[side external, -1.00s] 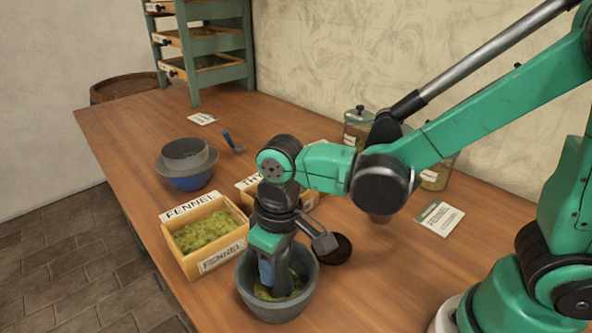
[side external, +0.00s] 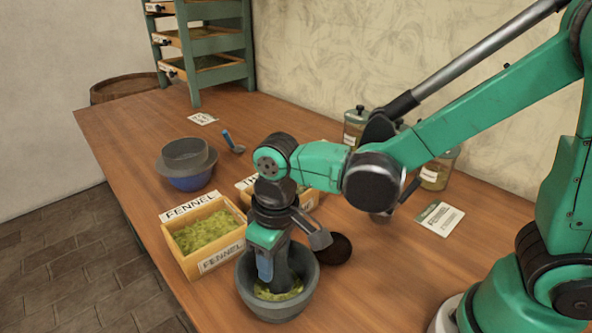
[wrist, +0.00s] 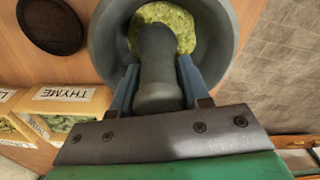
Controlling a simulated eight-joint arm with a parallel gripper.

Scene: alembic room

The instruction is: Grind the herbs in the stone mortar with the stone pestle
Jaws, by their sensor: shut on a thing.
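The grey stone mortar (side external: 248,290) stands on the table near its front edge, with green herbs (side external: 268,293) in its bottom. My gripper (wrist: 155,88) is shut on the grey stone pestle (wrist: 157,60), a finger on each side of it. The pestle points down into the mortar, and its lower end is among the herbs (wrist: 183,24) in the wrist view; whether it touches the bottom is hidden. In the side view the pestle (side external: 283,268) is partly covered by my gripper.
A fennel box (side external: 222,262) with chopped green leaves stands close left of the mortar. A thyme box (wrist: 72,104) is behind it. A dark round dish (wrist: 52,22) lies near the mortar. A blue bowl (side external: 190,183) with a sieve, jars (side external: 437,172) and a card (side external: 440,217) stand farther off.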

